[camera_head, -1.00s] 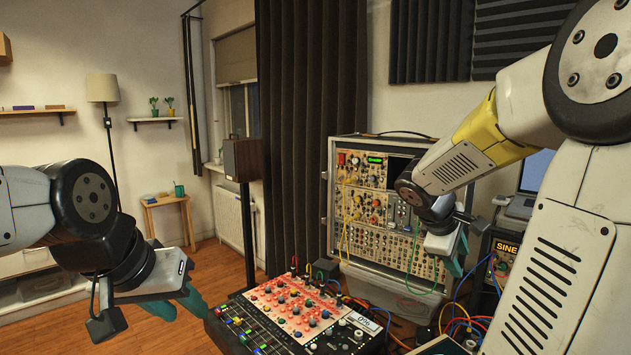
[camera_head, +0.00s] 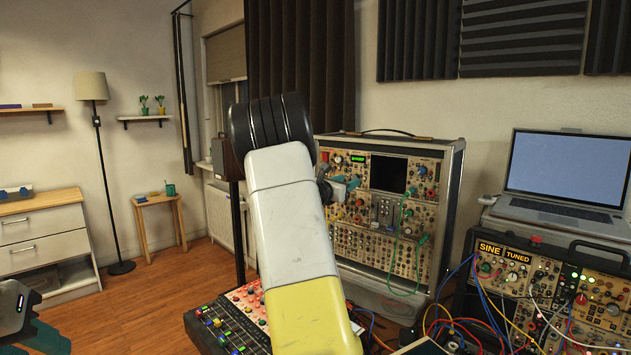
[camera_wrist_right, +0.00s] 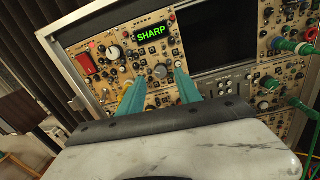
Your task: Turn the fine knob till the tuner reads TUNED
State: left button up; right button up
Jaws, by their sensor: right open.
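The tuner display (camera_wrist_right: 151,33) reads SHARP in green in the right wrist view. In the head view it is a small green patch (camera_head: 357,158) on the upper rack. A round grey knob (camera_wrist_right: 160,72) sits below the display, just beyond and between my right fingertips; I cannot read its label, so cannot tell whether it is the fine knob. My right gripper (camera_wrist_right: 160,88) is open, its teal fingers apart, facing the panel; contact is unclear. In the head view its tips (camera_head: 346,187) show beside my forearm. My left gripper (camera_head: 45,338) is partly cut off at lower left.
Other knobs, a red switch (camera_wrist_right: 84,64) and a dark screen (camera_wrist_right: 215,35) crowd the panel. Green cables (camera_wrist_right: 290,46) hang at its right. A mixer (camera_head: 226,330) stands below. A second module box (camera_head: 540,280) carries SINE and TUNED labels under a laptop (camera_head: 563,172).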

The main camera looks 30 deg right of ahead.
jog(key=shift+x, duration=1.55)
grip_shut()
jog(key=n, duration=1.1)
jog(key=shift+s+n, duration=0.1)
jog(key=shift+n, duration=0.3)
